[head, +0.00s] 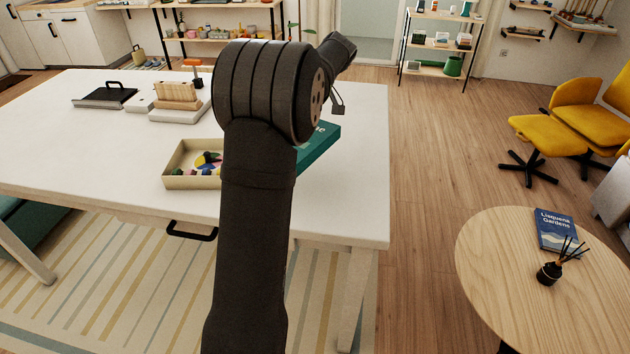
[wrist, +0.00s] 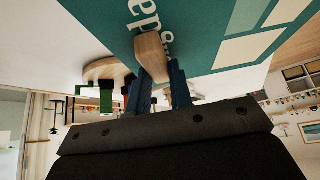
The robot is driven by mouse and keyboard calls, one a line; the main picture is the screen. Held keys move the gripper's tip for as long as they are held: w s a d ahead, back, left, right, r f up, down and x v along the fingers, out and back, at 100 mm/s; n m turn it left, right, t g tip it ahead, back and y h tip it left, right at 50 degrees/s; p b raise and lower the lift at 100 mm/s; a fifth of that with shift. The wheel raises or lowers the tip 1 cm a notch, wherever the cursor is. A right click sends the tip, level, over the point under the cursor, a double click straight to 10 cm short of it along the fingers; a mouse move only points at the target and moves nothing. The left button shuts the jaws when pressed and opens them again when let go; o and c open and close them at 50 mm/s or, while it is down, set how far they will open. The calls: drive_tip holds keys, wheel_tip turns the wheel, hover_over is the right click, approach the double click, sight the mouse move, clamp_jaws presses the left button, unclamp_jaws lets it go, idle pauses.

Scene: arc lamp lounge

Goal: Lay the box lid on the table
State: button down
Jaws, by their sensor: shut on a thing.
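The box lid is a teal panel (head: 318,147) with pale lettering, partly hidden behind my arm in the head view. It lies to the right of the open cream box (head: 195,182), which holds colourful pieces. In the wrist view the lid (wrist: 225,25) fills the top, with a pale wooden knob (wrist: 152,55) on it. My gripper (wrist: 157,72) is shut on this knob and so holds the lid. I cannot tell whether the lid touches the white table (head: 345,205).
A wooden rack on a pale base (head: 178,98) and a black-handled tray (head: 105,97) stand farther back on the table. The table's right end is mostly clear. A round wooden side table (head: 500,255) with a blue book (head: 556,230) stands apart at right.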

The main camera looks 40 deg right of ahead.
sight(329, 127)
drive_tip(key=s+d+m, duration=0.1)
drive_tip(key=s, duration=0.2)
drive_tip(key=s+d+m+h, duration=0.1)
drive_tip(key=s+d, duration=0.1)
drive_tip(key=s, duration=0.1)
drive_tip(key=s+d+m+h, duration=0.1)
drive_tip(key=s, duration=0.2)
drive_tip(key=shift+d+f+m, duration=0.15)
drive_tip(key=shift+d+m, duration=0.15)
drive_tip(key=shift+d, duration=0.05)
drive_tip(key=s+d+f+m+h, duration=0.1)
drive_tip(key=s+d+m, duration=0.15)
drive_tip(key=s, duration=0.35)
drive_tip(key=s+d+m+h, duration=0.1)
drive_tip(key=s+m+h, duration=0.15)
drive_tip(key=s, duration=0.45)
drive_tip(key=shift+y, duration=0.35)
drive_tip(key=shift+w+a+f, duration=0.4)
drive_tip(key=shift+w+f, duration=1.45)
drive_tip(key=shift+w, duration=0.05)
drive_tip(key=shift+w+a+f, duration=0.4)
drive_tip(key=shift+w+f, duration=1.5)
drive_tip(key=shift+w+a+f, duration=0.4)
drive_tip(key=shift+w+f, duration=1.45)
drive_tip(key=shift+w, duration=0.05)
drive_tip(key=shift+f, duration=0.15)
drive_tip(key=c, duration=1.3)
unclamp_jaws()
